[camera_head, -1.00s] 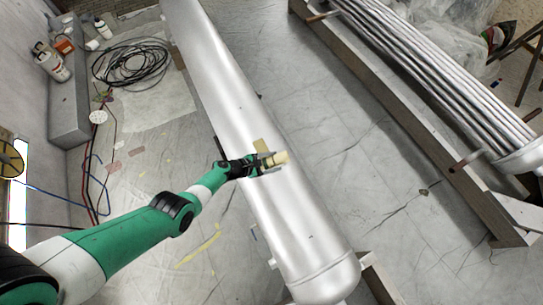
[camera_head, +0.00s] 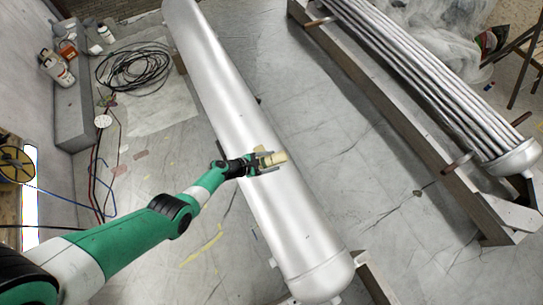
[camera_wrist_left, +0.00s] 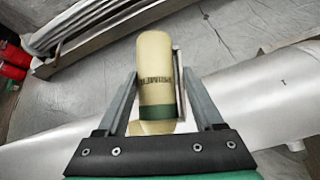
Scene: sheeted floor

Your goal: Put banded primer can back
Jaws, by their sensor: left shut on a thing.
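The primer can (camera_wrist_left: 156,70) is cream with a green band near its lower end and the word PRIMER on its side. It lies between the fingers of my left gripper (camera_wrist_left: 158,82) in the left wrist view, which is shut on it. In the head view the left gripper (camera_head: 262,164) holds the can (camera_head: 277,157) over the long silver cylinder (camera_head: 240,120). A thin flat piece (camera_wrist_left: 177,85) stands along the can's right side in the wrist view. I cannot tell whether the can touches the cylinder. My right gripper is not in view.
A grey ledge (camera_head: 75,135) at the left has bottles (camera_head: 58,70) on it. A black cable coil (camera_head: 132,65) lies on the sheeted floor. A frame with a tube bundle (camera_head: 430,75) stands at the right. Open floor (camera_head: 350,150) lies between cylinder and frame.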

